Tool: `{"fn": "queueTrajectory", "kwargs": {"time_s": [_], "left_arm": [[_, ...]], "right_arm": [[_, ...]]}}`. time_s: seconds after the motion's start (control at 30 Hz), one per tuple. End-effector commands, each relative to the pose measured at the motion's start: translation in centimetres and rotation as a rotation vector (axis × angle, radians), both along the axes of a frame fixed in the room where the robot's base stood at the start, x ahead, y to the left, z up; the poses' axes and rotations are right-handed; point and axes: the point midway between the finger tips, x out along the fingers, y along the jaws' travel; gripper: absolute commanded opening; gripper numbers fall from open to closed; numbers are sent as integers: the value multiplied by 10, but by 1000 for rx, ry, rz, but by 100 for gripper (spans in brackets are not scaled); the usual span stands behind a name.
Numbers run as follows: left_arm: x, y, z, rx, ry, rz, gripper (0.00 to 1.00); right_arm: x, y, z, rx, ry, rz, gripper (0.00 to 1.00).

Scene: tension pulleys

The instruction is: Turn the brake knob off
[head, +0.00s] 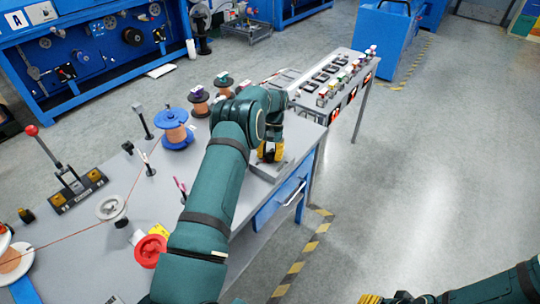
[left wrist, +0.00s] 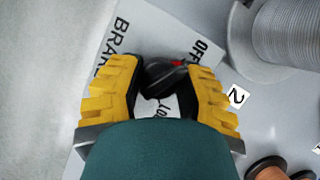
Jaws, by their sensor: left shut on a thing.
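The brake knob (left wrist: 164,76) is black with a small red mark, in the left wrist view. It sits on a light grey panel (left wrist: 150,30) printed with BRAKE and OFF; the red mark lies close to the OFF print. My left gripper (left wrist: 160,85) has its yellow fingers on both sides of the knob and is shut on it. In the head view my left gripper (head: 270,152) is over the grey brake box (head: 264,170) at the table's right end, and the knob is hidden there. My right gripper (head: 372,299) shows only a yellow bit at the bottom edge.
A grey spool (left wrist: 280,35) stands close to the panel. A bench with buttons (head: 335,80) stands behind. The right floor is clear.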

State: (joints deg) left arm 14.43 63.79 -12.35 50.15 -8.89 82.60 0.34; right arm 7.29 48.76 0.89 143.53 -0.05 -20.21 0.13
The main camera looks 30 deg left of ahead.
Motion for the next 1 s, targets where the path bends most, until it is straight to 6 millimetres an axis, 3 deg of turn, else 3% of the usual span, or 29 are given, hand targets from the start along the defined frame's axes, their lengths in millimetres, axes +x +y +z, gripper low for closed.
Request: {"fn": "queueTrajectory", "kwargs": {"time_s": [0.67,0.7,0.73,1.0], "left_arm": [[-2,0,-2,-1,9,60,2],[-2,0,-2,-1,8,60,54],[-2,0,-2,-1,8,59,64],[-1,0,-1,-1,3,57,68]], "right_arm": [[0,0,0,0,0,0,47],[0,0,0,0,0,0,47],[0,0,0,0,0,0,47],[0,0,0,0,0,0,47]]}}
